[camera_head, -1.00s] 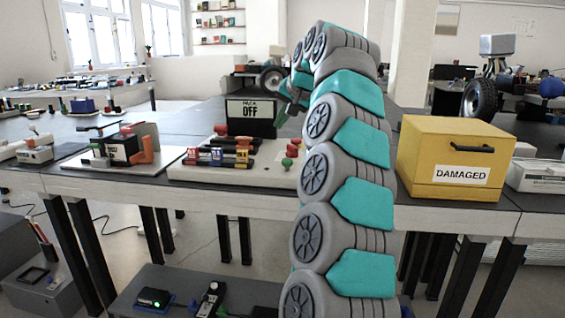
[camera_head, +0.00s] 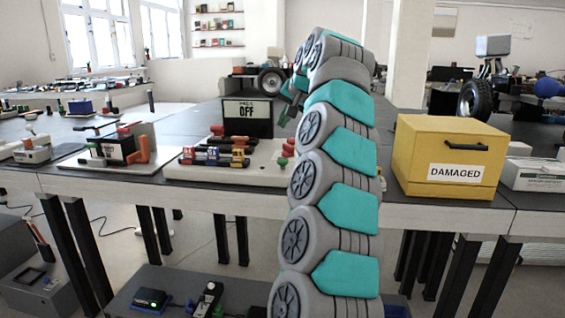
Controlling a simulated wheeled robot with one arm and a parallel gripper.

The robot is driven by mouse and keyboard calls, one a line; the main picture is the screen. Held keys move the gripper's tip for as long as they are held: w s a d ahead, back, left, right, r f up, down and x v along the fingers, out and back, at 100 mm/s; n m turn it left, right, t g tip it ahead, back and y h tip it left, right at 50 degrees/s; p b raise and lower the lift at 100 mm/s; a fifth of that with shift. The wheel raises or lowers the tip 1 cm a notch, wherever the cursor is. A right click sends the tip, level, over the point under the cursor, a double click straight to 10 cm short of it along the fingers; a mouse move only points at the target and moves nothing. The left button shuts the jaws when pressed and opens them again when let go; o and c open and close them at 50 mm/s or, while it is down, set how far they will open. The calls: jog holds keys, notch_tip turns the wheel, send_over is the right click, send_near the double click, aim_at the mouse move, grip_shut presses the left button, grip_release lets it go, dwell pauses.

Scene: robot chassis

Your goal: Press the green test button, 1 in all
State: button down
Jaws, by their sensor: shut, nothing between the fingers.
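A white test board (camera_head: 190,175) lies on the dark bench, with a black sign box (camera_head: 247,118) reading OFF behind it. A small green button-like piece (camera_head: 282,161) shows at the board's right, just left of my arm, with red pieces near it. I cannot tell for sure that it is the test button. My gripper (camera_head: 285,115) is mostly hidden behind my arm; its dark tip shows shut and empty, above and behind the green piece. I cannot see any contact.
A yellow box (camera_head: 447,155) marked DAMAGED stands right of my arm. Left of the board is another fixture (camera_head: 120,148) with an orange part. Red, blue and yellow blocks (camera_head: 213,157) sit on the board. The bench's front edge runs below them.

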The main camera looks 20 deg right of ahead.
aim_at(284, 160)
notch_tip(284, 160, down, 8)
jog(key=b, duration=0.6)
jog(key=shift+r, duration=0.2)
dwell(1.5)
jog(key=shift+f+b, duration=0.4)
jog(key=shift+b, duration=0.15)
jog(key=shift+f+b, duration=0.5)
jog(key=shift+f, duration=0.15)
dwell(0.5)
jog(key=shift+r, duration=0.2)
jog(key=shift+a+r+p, duration=0.1)
jog(key=shift+r+p, duration=0.75)
jog(key=shift+p, duration=0.1)
jog(key=shift+r, duration=0.1)
notch_tip(284, 160, up, 5)
jog(key=p, duration=0.4)
jog(key=shift+p, duration=0.3)
dwell(0.4)
